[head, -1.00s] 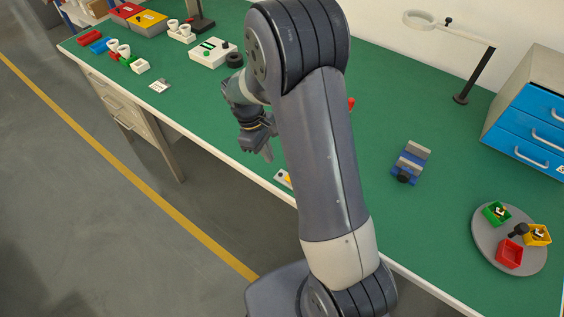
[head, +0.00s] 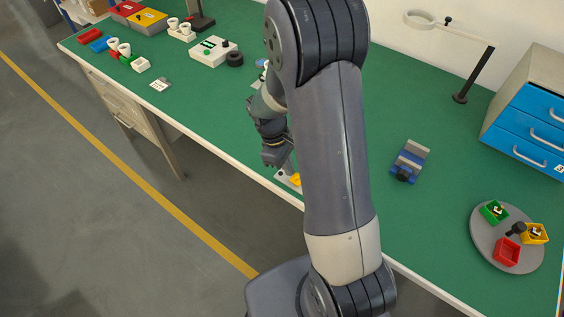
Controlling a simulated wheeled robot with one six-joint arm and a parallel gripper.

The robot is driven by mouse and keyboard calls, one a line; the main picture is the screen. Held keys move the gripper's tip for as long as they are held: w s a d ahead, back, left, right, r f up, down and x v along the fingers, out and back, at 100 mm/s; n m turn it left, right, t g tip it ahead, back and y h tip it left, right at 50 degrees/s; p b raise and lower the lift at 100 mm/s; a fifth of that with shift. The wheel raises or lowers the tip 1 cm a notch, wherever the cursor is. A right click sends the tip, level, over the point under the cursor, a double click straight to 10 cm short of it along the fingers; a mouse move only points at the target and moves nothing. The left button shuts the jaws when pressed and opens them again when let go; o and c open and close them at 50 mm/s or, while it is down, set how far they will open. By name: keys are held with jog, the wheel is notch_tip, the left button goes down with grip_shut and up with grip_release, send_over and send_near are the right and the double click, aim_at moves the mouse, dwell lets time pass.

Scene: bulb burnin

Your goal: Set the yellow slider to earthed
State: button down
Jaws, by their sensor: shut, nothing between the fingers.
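The yellow slider (head: 295,179) sits on a small pale plate (head: 283,178) at the front edge of the green bench, partly hidden behind my arm. Its markings are too small to read and its setting cannot be told. My gripper (head: 288,168) is shut and empty, pointing down close above the plate, just left of the yellow part. Whether the fingertips touch the slider cannot be told.
The green bench top (head: 330,250) is partly hidden by my arm. A blue and grey vise (head: 408,160) and a round grey tray (head: 480,240) with small bins stand to the right.

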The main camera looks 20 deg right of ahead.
jog(key=s+d, duration=0.2)
jog(key=s, duration=0.1)
jog(key=s+d, duration=0.2)
jog(key=s, duration=0.1)
jog(key=s+d, duration=0.3)
jog(key=shift+s+b, duration=0.35)
jog(key=shift+s, duration=0.05)
jog(key=shift+w+a+r, duration=0.1)
jog(key=w+a, duration=0.1)
jog(key=w+a+r, duration=0.1)
jog(key=w+a+p, duration=0.1)
jog(key=shift+w+r, duration=0.2)
jog(key=shift+r, duration=0.1)
jog(key=v, duration=0.8)
jog(key=shift+r, duration=0.4)
jog(key=shift+s, duration=0.1)
